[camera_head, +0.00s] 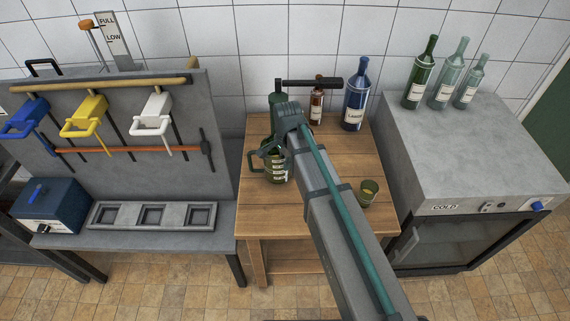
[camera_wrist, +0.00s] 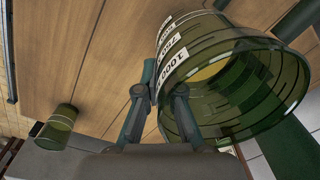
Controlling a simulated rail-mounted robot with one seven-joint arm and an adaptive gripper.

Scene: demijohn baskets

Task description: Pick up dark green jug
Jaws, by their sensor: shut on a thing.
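The dark green jug (camera_head: 277,167) has white measuring labels and a handle on its left side. It is over the left half of the wooden table, partly hidden by my arm. In the wrist view the jug (camera_wrist: 235,85) fills the upper right, and its open rim faces the camera at a slant. My gripper (camera_wrist: 165,82) is shut on the jug's wall, near the white scale labels. In the head view my gripper (camera_head: 270,150) is at the jug's top. I cannot tell whether the jug's base touches the table.
A small green cup (camera_head: 368,192) stands at the table's right side. A grey cooler (camera_head: 455,150) bounds the right. The table front (camera_head: 275,220) is clear.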

